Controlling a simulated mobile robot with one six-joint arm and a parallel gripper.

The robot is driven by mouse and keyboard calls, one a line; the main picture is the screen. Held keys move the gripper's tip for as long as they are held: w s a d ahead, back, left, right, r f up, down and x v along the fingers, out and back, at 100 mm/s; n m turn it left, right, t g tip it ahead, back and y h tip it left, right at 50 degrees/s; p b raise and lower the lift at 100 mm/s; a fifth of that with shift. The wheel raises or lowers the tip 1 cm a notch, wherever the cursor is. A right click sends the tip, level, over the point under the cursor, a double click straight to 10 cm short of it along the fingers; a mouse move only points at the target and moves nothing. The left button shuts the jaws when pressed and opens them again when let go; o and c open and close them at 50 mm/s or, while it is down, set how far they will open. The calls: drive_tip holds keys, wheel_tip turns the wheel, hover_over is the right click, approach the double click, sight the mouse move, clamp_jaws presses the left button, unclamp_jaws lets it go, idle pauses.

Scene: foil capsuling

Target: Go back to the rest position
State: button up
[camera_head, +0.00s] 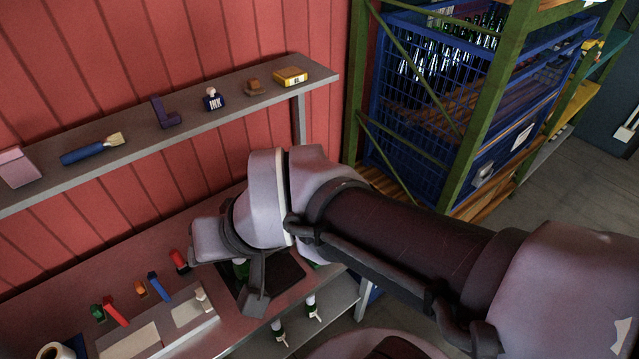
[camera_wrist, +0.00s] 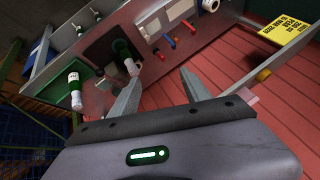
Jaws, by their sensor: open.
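My gripper (camera_wrist: 160,78) is open in the wrist view, its two fingers spread with nothing between them. In the head view my arm reaches in from the right over the workbench (camera_head: 65,285), and the fingers are mostly hidden by the wrist. A green bottle with a white top (camera_wrist: 124,56) stands on the bench beyond the left finger, apart from it. In the head view it is mostly hidden behind my wrist, near a dark square mat (camera_head: 285,275). Another green and white bottle (camera_wrist: 75,90) shows at the left of the wrist view.
Several coloured tools (camera_head: 115,311) lie on the bench. Small bottles (camera_head: 279,333) stand on a lower shelf. A green rack with a blue crate (camera_head: 400,150) stands behind.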

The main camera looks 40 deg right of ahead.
drive_tip(key=s+d+r+m, duration=0.1)
drive_tip(key=s+d, duration=0.1)
drive_tip(key=s, duration=0.4)
wheel_tip(320, 180, down, 25)
drive_tip(key=b, duration=2.5)
drive_tip(key=shift+g+h, duration=0.3)
drive_tip(key=shift+h, duration=0.1)
